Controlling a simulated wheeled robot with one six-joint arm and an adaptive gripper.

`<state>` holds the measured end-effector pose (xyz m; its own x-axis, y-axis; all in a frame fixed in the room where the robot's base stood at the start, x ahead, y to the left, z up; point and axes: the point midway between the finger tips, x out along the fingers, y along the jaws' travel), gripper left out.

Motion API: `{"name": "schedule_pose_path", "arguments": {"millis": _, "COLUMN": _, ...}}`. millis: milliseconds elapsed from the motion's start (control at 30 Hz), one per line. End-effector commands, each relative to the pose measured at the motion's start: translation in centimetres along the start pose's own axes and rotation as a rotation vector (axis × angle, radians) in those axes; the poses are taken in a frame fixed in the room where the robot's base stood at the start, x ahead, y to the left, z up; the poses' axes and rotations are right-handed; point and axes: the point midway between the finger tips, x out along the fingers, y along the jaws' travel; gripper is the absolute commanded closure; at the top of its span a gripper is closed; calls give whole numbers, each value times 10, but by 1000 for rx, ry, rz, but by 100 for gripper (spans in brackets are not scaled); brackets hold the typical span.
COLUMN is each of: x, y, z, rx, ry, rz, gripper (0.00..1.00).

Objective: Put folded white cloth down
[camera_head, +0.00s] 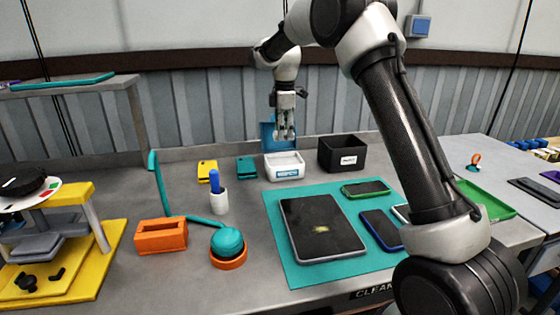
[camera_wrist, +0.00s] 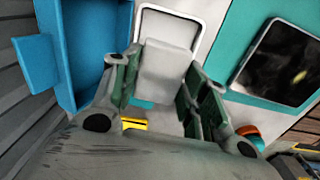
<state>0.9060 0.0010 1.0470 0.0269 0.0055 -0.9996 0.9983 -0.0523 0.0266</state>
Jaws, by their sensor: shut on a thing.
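The folded white cloth (camera_wrist: 168,72) is between the two fingers of my gripper (camera_wrist: 160,92) in the wrist view. My gripper (camera_head: 285,132) is shut on it. In the head view the gripper points down above the white tray with a blue label (camera_head: 291,174), near the back of the bench. The cloth is too small to make out clearly there. In the wrist view the white tray (camera_wrist: 196,25) shows beyond the cloth, its rim around the cloth's far end. The gap between cloth and tray cannot be judged.
A blue bin (camera_head: 267,136) stands just behind the white tray; it also fills the wrist view's left (camera_wrist: 90,45). A black bin (camera_head: 342,155) stands to the right. Yellow (camera_head: 208,170) and teal (camera_head: 246,168) items lie left. A tablet (camera_head: 320,228) lies on the teal mat (camera_head: 280,240) in front.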

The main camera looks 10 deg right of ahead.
Motion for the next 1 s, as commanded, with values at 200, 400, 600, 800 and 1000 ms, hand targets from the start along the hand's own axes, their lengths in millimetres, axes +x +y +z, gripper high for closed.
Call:
{"name": "schedule_pose_path", "arguments": {"millis": 200, "x": 10, "y": -6, "z": 2, "rx": -52, "ry": -9, "rz": -33, "gripper": 78}}
{"name": "schedule_pose_path", "arguments": {"millis": 400, "x": 39, "y": -7, "z": 2, "rx": -53, "ry": -8, "rz": -31, "gripper": 78}}
{"name": "schedule_pose_path", "arguments": {"millis": 600, "x": 70, "y": -8, "z": 2, "rx": -53, "ry": -9, "rz": -33, "gripper": 78}}
{"name": "schedule_pose_path", "arguments": {"millis": 800, "x": 90, "y": -8, "z": 2, "rx": -53, "ry": -8, "rz": -28, "gripper": 78}}
{"name": "schedule_pose_path", "arguments": {"millis": 1000, "x": 90, "y": -8, "z": 2, "rx": -52, "ry": -7, "rz": -28, "gripper": 78}}
